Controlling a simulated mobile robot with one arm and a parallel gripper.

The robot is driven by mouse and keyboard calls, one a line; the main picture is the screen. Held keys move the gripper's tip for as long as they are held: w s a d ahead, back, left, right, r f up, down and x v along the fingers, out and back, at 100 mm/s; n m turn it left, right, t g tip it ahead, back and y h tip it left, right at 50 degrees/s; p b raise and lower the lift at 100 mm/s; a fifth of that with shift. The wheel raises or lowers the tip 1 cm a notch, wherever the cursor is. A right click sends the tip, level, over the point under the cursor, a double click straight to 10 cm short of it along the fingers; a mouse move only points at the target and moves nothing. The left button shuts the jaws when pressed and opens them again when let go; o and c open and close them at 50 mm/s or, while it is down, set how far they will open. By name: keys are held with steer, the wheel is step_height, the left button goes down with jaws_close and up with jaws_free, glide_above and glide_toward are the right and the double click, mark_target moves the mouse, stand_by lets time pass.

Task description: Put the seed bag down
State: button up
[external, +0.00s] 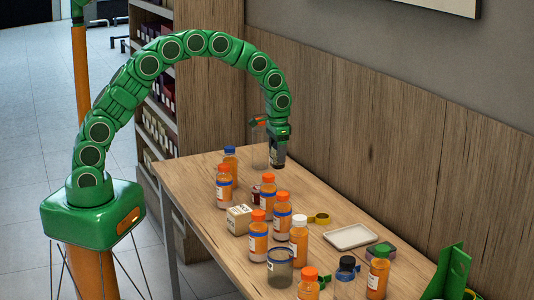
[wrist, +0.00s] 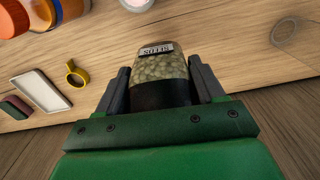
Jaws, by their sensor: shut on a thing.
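The seed bag (wrist: 160,68) is a clear pouch of pale seeds with a dark lower part and a small label reading SEEDS. It sits between the two dark fingers of my gripper (wrist: 158,85), which is shut on it. In the external view my gripper (external: 279,158) points down over the far part of the wooden table (external: 205,175), near the wall panel. The bag is mostly hidden there by the gripper and is hard to make out. I cannot tell whether its bottom touches the table.
A clear glass (external: 260,155) stands close beside my gripper. Several orange bottles (external: 268,192) crowd the table's middle and near part. Bare wood surrounds the bag in the wrist view.

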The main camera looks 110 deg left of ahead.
steer(key=w+d+f, duration=0.2)
steer(key=w+d, duration=0.2)
steer(key=w, duration=0.8)
steer(key=shift+n, duration=0.4)
steer(key=shift+w+f, duration=0.1)
steer(key=shift+f, duration=4.7)
steer(key=shift+f, duration=0.1)
steer(key=o, duration=1)
steer(key=shift+o, duration=0.2)
step_height(320, 180, up, 12)
